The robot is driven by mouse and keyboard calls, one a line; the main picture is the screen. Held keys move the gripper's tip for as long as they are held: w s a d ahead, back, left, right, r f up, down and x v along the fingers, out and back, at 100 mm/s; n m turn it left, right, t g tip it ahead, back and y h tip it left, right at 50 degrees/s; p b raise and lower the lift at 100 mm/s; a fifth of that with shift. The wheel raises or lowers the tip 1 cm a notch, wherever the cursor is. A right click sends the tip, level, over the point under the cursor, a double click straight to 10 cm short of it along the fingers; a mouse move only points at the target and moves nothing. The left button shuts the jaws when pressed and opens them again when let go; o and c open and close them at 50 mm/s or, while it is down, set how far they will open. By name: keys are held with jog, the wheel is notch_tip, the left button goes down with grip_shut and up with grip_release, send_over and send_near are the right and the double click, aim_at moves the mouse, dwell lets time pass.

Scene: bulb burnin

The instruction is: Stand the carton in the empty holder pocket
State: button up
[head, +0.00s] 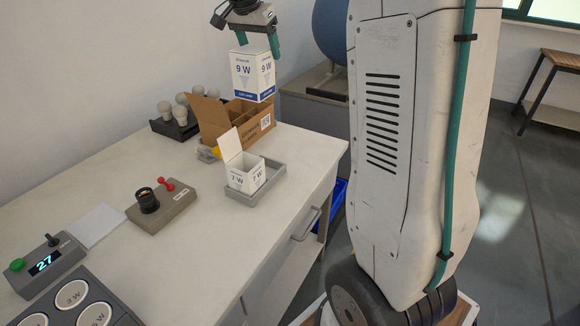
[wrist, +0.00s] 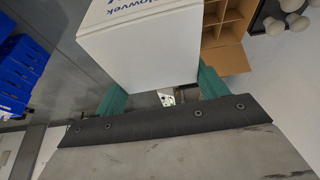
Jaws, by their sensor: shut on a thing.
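My gripper (head: 259,47) is shut on the 9 W carton (head: 252,78), a white box with a blue band along its bottom. The carton hangs upright in the air above the brown divided box. In the wrist view the carton (wrist: 140,50) sits between the teal fingers of my gripper (wrist: 158,95). A low grey holder (head: 240,194) is on the table, nearer than the brown box. An open white 7 W carton (head: 243,177) with its lid raised stands in it.
The brown divided box (head: 220,125) has open flaps; it also shows in the wrist view (wrist: 228,55). A grey device with a red lever (head: 168,183) is left of the holder.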

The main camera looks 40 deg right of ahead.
jog(key=f, duration=0.1)
jog(key=d+f, duration=0.1)
jog(key=shift+s+f, duration=0.25)
jog(key=shift+f, duration=0.1)
notch_tip(320, 180, down, 25)
jog(key=shift+f, duration=0.15)
jog(key=o, duration=1.3)
jog(key=shift+f, duration=0.15)
jog(key=v, duration=1.2)
jog(key=s+a+r+n+y, duration=0.1)
jog(key=s+a+r+n, duration=0.25)
jog(key=s, duration=0.35)
jog(key=s+a+r+n, duration=0.2)
jog(key=s+a+r, duration=0.2)
jog(key=s, duration=0.4)
jog(key=s+a+n+y, duration=0.1)
jog(key=s+a+n, duration=0.1)
jog(key=s, duration=0.4)
jog(key=s+a+n+y, duration=0.1)
jog(key=s+a+n, duration=0.2)
jog(key=s, duration=0.3)
jog(key=s+a+n+y, duration=0.1)
jog(key=s+a+n, duration=0.2)
jog(key=s, duration=0.3)
jog(key=shift+s+f, duration=0.1)
jog(key=shift+f, duration=0.1)
